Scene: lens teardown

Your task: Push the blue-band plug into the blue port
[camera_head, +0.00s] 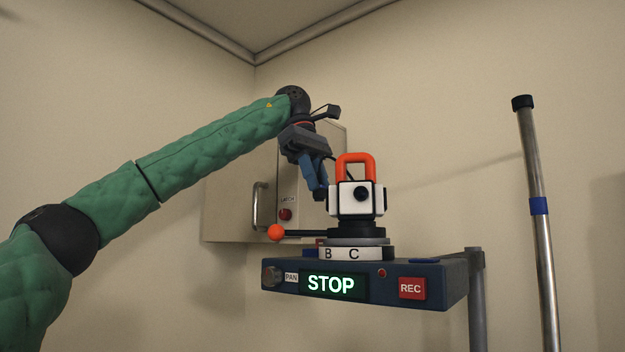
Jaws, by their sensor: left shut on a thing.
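My left gripper (318,190) reaches in from the left and points down, just left of the white camera head (347,201) with the orange handle. Its blue fingers are shut on a small dark piece (320,195) at their tips. This looks like the plug, but I cannot make out a blue band on it. The piece is very close to the left side of the white head; I cannot tell whether they touch. I cannot make out the blue port from this side. My right gripper is not in view.
The head stands on a round base marked B and C (353,254), above a dark console (375,280) reading STOP. A lever with an orange ball (275,232) sticks out left. A wall cabinet (235,205) is behind. A pole with a blue band (539,206) stands right.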

